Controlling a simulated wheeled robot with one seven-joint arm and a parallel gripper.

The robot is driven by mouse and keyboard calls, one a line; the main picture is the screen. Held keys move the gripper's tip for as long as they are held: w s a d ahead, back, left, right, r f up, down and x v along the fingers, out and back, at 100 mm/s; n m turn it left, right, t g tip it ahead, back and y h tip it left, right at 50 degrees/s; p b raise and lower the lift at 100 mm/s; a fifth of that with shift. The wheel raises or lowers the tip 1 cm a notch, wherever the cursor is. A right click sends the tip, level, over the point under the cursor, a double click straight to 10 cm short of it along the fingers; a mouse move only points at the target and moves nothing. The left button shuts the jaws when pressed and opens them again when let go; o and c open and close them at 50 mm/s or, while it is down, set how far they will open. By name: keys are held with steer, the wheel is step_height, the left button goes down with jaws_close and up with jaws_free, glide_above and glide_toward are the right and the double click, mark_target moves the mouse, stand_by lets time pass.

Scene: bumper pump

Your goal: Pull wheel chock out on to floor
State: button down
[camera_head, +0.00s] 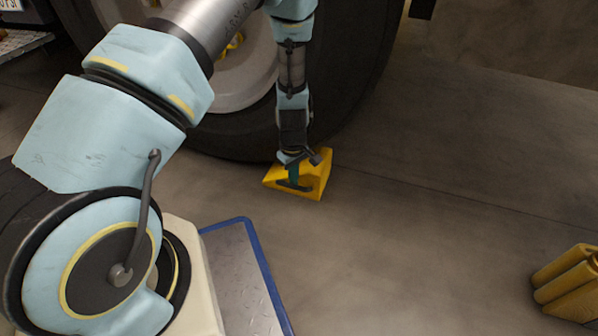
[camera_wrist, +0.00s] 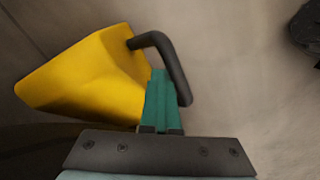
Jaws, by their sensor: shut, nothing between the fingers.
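The yellow wheel chock (camera_head: 315,180) sits on the floor at the foot of the big tyre (camera_head: 350,75). In the wrist view the chock (camera_wrist: 85,75) fills the left, with its dark bar handle (camera_wrist: 172,60) bent out from its side. My gripper (camera_head: 292,180) is at the handle, low over the chock's near side. In the wrist view its green fingers (camera_wrist: 160,90) are together, with nothing seen between them. The fingertips lie inside the handle's loop, between the bar and the yellow body. I cannot tell whether they touch the bar.
A blue-edged metal plate (camera_head: 240,275) lies at the lower middle. A yellow ribbed object (camera_head: 570,282) stands at the right edge. The concrete floor (camera_head: 420,240) between the chock and that object is clear.

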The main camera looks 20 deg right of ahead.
steer(key=s+a+p, duration=0.1)
steer(key=s+a, duration=1.2)
steer(key=s, duration=0.1)
steer(key=shift+s+a, duration=0.15)
steer(key=shift+a, duration=0.1)
stand_by(1.8)
steer(key=shift+w+d, duration=0.1)
steer(key=shift+w, duration=0.1)
steer(key=shift+w+d+p, duration=0.4)
steer(key=shift+d+p, duration=0.05)
steer(key=shift+p, duration=0.1)
step_height(320, 180, up, 10)
steer(key=p, duration=0.9)
stand_by(0.4)
steer(key=shift+s, duration=0.1)
stand_by(0.4)
